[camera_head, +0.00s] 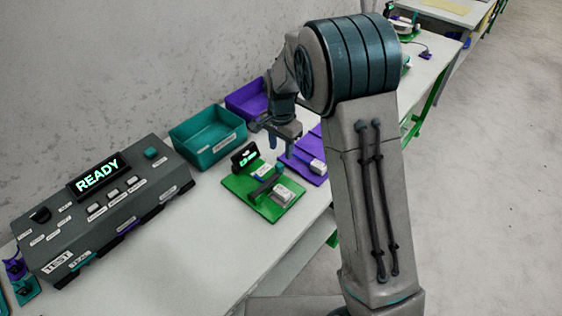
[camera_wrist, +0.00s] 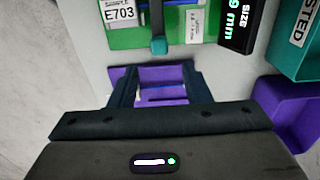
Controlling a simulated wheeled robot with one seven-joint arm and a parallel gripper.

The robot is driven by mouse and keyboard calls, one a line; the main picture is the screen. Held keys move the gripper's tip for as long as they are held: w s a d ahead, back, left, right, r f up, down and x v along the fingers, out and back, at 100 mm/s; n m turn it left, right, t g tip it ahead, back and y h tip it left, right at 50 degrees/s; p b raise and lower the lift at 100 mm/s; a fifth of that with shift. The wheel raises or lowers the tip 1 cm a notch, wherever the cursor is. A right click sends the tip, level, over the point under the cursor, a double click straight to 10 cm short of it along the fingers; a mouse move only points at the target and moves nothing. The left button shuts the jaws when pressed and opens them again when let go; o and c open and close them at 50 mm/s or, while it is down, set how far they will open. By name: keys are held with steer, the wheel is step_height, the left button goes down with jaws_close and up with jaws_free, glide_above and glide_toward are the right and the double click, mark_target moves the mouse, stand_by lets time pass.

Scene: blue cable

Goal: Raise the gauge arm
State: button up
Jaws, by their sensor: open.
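The gauge is on a green board (camera_head: 262,190) on the table. Its dark gauge arm (camera_head: 265,185) lies low across the board, between a white block (camera_head: 284,195) and a small white labelled piece. In the wrist view the gauge arm (camera_wrist: 157,18) ends in a teal knob (camera_wrist: 159,46), just beyond my fingertips. A black display (camera_wrist: 238,22) beside it reads SIZE and 9 mm. My gripper (camera_head: 284,146) is above the table, behind the green board near its knob end. In the wrist view my gripper (camera_wrist: 160,78) is open and empty, with purple showing between its fingers.
A purple board (camera_head: 306,160) lies behind the green one. A teal bin (camera_head: 208,136) and a purple bin (camera_head: 247,99) stand along the wall. A grey test box (camera_head: 102,212) with a READY screen stands at left. Bare table lies in front of the box.

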mark_target(281, 163)
step_height(281, 163, down, 7)
steer(key=shift+f+p, duration=0.1)
steer(key=shift+p, duration=0.2)
jaws_close()
